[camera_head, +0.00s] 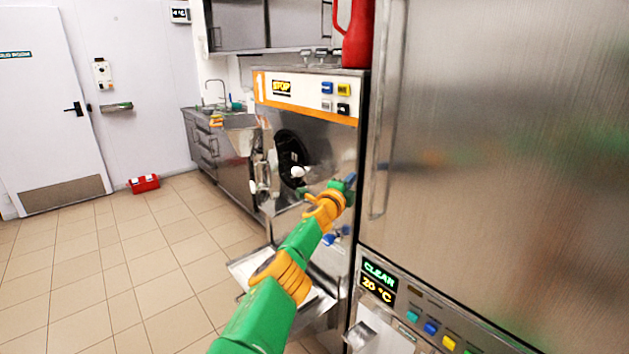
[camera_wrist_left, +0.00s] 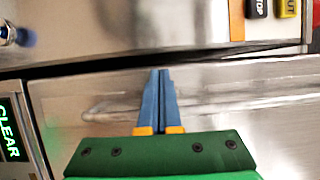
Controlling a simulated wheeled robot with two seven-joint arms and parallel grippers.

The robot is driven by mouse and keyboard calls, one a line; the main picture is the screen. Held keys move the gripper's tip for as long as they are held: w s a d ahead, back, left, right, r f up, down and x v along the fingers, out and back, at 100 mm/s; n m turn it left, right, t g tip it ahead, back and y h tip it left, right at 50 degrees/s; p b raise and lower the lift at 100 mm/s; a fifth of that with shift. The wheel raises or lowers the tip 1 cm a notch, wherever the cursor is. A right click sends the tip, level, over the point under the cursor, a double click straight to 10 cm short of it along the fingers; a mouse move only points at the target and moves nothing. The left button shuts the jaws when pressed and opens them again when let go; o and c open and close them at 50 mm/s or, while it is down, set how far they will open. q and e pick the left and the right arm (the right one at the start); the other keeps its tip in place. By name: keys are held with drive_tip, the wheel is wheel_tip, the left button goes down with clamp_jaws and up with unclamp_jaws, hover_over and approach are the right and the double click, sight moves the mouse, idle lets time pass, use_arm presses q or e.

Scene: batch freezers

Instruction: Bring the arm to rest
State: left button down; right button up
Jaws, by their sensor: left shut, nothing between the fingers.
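My left arm, green with orange joints, reaches from the bottom of the head view towards the steel machines. My left gripper (camera_head: 350,178) is at its end, in front of the right side of the batch freezer (camera_head: 307,90). In the left wrist view its two blue fingers (camera_wrist_left: 160,75) lie together with nothing between them. Behind them is a steel front with a bar handle (camera_wrist_left: 105,108), and I cannot tell whether the fingers touch it. My right gripper is in neither view.
A tall steel cabinet (camera_head: 510,150) with a "CLEAN 20 °C" display (camera_head: 379,282) fills the right side. A tray (camera_head: 250,268) juts out below the freezer. A red jug (camera_head: 357,35) stands on top. A red box (camera_head: 144,184) lies by the wall. The tiled floor (camera_head: 110,270) at left is clear.

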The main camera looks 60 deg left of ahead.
use_arm(q)
drive_tip(key=s+a+b, duration=0.1)
drive_tip(key=s+a, duration=0.5)
drive_tip(key=s, duration=0.1)
drive_tip(key=w+d+f+n+g+h, duration=0.15)
drive_tip(key=d+f, duration=0.35)
drive_tip(key=f, duration=0.6)
drive_tip(key=w+d+f+g+h, duration=0.15)
drive_tip(key=d+f, duration=0.35)
drive_tip(key=f, duration=0.6)
drive_tip(key=s+d+f+n+g+h, duration=0.1)
drive_tip(key=s+d+f+g, duration=0.2)
drive_tip(key=f, duration=0.5)
drive_tip(key=s+d+f+n+h, duration=0.1)
drive_tip(key=s+d+f, duration=0.3)
drive_tip(key=d+f, duration=0.25)
drive_tip(key=s+d+f+n+g+h, duration=0.3)
drive_tip(key=s+d+f+g, duration=0.1)
drive_tip(key=s+d+f, duration=1.1)
drive_tip(key=s+d+f+n+g+h, duration=0.1)
drive_tip(key=s+d+f+g, duration=0.1)
drive_tip(key=s+d, duration=0.4)
drive_tip(key=s+d+f+n+g+h, duration=0.1)
drive_tip(key=s+d+f+g, duration=0.1)
drive_tip(key=s+d, duration=0.5)
drive_tip(key=s, duration=0.4)
drive_tip(key=shift+f, duration=0.35)
drive_tip(key=shift+s, duration=0.1)
